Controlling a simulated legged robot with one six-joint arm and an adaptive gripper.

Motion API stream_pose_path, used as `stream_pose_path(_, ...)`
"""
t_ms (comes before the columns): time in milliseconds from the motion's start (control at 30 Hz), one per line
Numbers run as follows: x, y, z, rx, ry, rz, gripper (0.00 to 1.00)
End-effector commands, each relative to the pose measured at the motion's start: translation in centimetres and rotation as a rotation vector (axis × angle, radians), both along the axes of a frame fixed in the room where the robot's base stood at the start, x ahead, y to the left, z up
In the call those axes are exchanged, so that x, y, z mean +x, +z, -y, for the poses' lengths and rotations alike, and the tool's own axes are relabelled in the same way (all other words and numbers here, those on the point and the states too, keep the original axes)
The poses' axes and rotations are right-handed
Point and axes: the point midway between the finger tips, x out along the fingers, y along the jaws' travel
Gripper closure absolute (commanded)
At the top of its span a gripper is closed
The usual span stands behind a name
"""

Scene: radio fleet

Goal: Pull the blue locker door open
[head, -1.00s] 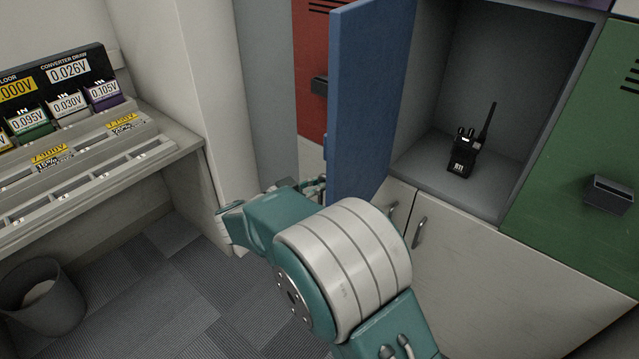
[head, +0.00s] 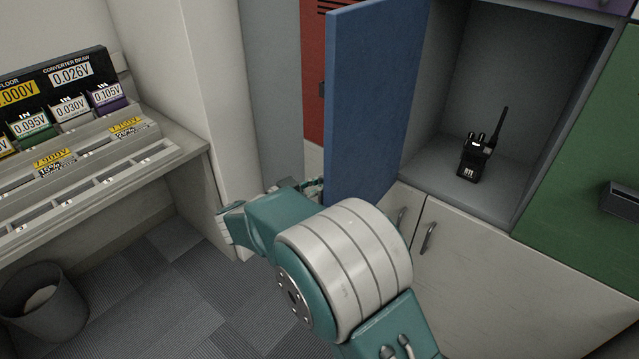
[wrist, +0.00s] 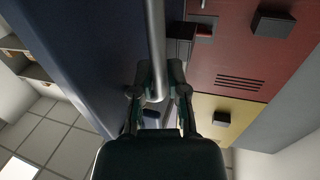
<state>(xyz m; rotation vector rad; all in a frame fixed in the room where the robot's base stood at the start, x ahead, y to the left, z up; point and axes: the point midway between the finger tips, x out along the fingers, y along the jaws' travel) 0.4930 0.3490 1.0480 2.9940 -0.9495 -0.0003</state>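The blue locker door (head: 370,100) stands swung out from its locker, and the compartment behind it is exposed. A black handheld radio (head: 474,160) stands inside on the compartment floor. My gripper (head: 314,186) is at the lower free edge of the door, mostly hidden behind my teal and white arm. In the wrist view the blue door (wrist: 75,50) fills the left side. A grey metal bar (wrist: 155,40) with a rounded end lies between the two fingers of my gripper (wrist: 160,70). I cannot tell whether both fingers press on it.
A red locker door (head: 313,80) is behind the blue one; a green door (head: 590,150) is at right. White cupboard doors with handles (head: 470,270) are below. A counter with display labels (head: 100,160) and a bin (head: 42,305) are at left. Carpet between is clear.

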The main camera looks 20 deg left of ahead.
Motion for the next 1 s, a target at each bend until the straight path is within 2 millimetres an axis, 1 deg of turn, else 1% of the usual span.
stream_pose_path(367,0.0,0.0,-0.1,-0.001,0.0,-0.001,0.49)
stream_pose_path(467,-0.4,-0.1,-0.3,-0.001,0.001,-0.001,0.49)
stream_pose_path(567,-1.4,-0.1,-1.2,-0.001,0.004,-0.001,0.49)
stream_pose_path(900,-7.0,-0.2,-5.3,-0.002,0.004,-0.001,0.49)
stream_pose_path(1000,-8.3,-0.2,-6.2,-0.001,0.003,-0.001,0.49)
